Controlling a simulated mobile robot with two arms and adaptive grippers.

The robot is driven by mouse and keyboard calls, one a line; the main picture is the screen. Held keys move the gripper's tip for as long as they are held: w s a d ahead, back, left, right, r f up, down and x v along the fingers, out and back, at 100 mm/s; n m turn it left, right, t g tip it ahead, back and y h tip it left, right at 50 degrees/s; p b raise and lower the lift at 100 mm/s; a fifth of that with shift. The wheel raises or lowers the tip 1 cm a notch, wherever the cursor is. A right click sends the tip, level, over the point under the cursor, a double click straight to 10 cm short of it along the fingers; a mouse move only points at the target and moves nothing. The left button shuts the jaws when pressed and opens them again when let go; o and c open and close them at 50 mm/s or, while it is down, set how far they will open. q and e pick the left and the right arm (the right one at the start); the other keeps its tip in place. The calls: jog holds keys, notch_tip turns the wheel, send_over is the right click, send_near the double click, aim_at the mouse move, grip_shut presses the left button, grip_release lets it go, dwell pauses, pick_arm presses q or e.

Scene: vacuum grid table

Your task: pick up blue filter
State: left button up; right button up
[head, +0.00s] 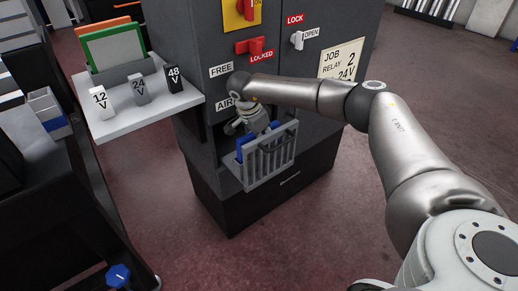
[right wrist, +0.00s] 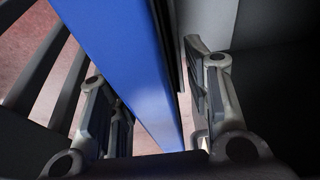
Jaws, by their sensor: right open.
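The blue filter (head: 244,149) stands in a grey slatted basket (head: 270,168) on the front of the dark cabinet. My right arm reaches in from the right, and its gripper (head: 256,126) is at the top of the basket, over the filter, partly hiding it. In the right wrist view the blue filter (right wrist: 125,62) runs as a long panel between the two fingers of my right gripper (right wrist: 160,112). The fingers are open, one on each side of it, with a visible gap at the right finger. My left gripper is not in view.
A white shelf (head: 140,118) left of the basket holds 12 V, 24 V and 48 V blocks and a bin with green and orange panels. Red handles (head: 256,46) and a white latch (head: 297,39) sit above on the cabinet (head: 207,140). The floor around is clear.

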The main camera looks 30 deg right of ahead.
jog(key=shift+f, duration=0.2)
grip_shut()
dwell(0.5)
